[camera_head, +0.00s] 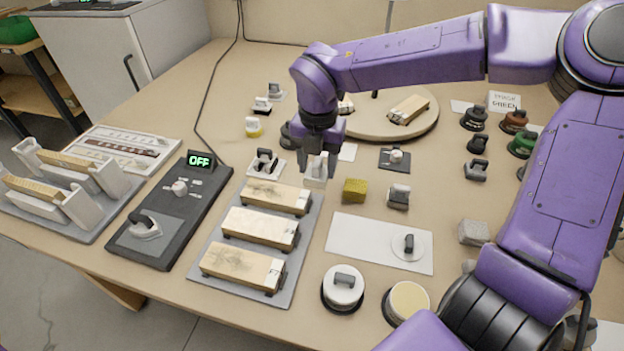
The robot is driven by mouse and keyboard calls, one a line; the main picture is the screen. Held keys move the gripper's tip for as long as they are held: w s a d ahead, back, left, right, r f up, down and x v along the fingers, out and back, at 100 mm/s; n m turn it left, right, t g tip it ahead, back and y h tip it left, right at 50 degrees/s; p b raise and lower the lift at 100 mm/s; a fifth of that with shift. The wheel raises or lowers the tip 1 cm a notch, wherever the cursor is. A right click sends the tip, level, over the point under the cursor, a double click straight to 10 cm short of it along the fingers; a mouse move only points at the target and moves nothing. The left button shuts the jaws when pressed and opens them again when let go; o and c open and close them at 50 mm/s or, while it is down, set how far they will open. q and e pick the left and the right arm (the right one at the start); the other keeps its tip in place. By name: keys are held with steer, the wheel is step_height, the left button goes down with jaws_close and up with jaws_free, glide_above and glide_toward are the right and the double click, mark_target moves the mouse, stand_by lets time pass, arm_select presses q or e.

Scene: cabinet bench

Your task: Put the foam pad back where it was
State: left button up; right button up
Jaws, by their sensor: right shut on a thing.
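My right gripper (318,152) reaches down over the middle of the bench. It is shut on a small whitish piece (316,172), partly hidden by the fingers; I cannot tell whether this is the foam pad. The piece is just beyond the grey tray with wooden blocks; I cannot tell whether it touches the bench. A yellow, foam-like block (355,190) lies to the right of the gripper. A grey, rough block (474,232) lies farther right. A round cream pad (409,300) sits in a dark holder at the front. My left gripper is not in view.
The grey tray (213,251) carries three wooden blocks. A black panel (160,235) reading OFF stands left of it. A white plate (350,245) lies right of it. A round board (425,122) is behind my arm. Several small handled tools stand around, with narrow gaps between.

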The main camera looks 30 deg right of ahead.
steer(key=w+d+f, duration=0.1)
steer(key=w+f, duration=0.1)
steer(key=w+d+f, duration=0.1)
steer(key=w+f, duration=0.1)
steer(key=w+d+f, duration=0.1)
steer(key=w+f, duration=0.1)
steer(key=w, duration=0.1)
steer(key=shift+d+f, duration=0.25)
steer(key=shift+f, duration=0.1)
steer(key=f, duration=0.3)
steer(key=shift+w+d+f, duration=0.15)
steer(key=shift+w+f, duration=0.1)
steer(key=shift+f, duration=0.15)
steer(key=shift+f, duration=0.15)
steer(key=o, duration=1)
step_height(320, 180, up, 12)
steer(key=shift+r+p, duration=0.25)
steer(key=shift+p, duration=0.15)
